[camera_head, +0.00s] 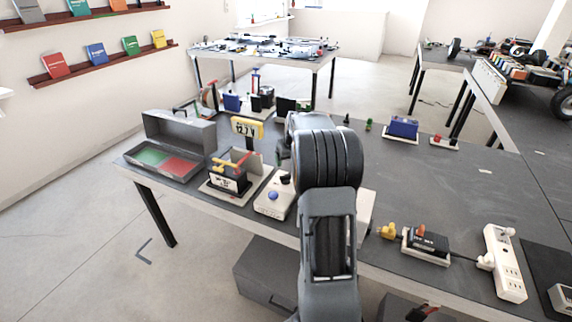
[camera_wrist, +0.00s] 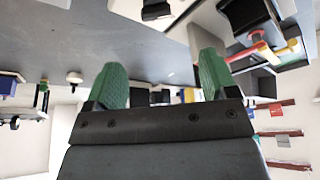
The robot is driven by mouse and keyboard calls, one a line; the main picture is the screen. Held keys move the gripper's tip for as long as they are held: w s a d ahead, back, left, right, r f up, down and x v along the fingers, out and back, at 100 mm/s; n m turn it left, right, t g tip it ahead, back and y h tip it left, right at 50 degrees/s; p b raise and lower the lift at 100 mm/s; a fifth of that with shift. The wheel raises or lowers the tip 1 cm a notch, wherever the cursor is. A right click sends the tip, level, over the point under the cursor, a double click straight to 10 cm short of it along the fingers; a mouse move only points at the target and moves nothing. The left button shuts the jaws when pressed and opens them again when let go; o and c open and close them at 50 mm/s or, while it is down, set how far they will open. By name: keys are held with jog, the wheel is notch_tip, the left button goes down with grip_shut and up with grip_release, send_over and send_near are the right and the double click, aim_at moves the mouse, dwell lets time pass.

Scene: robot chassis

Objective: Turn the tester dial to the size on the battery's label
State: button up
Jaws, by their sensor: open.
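A dark battery (camera_head: 230,178) with a pale label stands on a white base on the workbench; the label is too small to read. Behind it a yellow meter (camera_head: 248,127) shows about 12.7. To its right is a white box (camera_head: 268,202) with a blue button and a black knob (camera_head: 286,179), perhaps the tester dial; its markings are unreadable and my arm stands close to its right. My gripper is mostly hidden behind my arm in the head view. In the wrist view my gripper (camera_wrist: 162,82) has its green fingers wide apart, with nothing between them.
A grey open case (camera_head: 178,166) with green and red pads lies at the left. A black device (camera_head: 426,244) and a white power strip (camera_head: 504,262) lie at the right. A blue box (camera_head: 403,127) stands at the back.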

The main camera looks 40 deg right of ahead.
aim_at(286, 175)
jog(key=x, duration=0.4)
jog(key=p+x, duration=0.1)
jog(key=x, duration=0.4)
jog(key=d+p+x, duration=0.1)
jog(key=x, duration=0.3)
jog(key=shift+w+f, duration=0.1)
jog(key=shift+w, duration=0.25)
jog(key=c, duration=0.9)
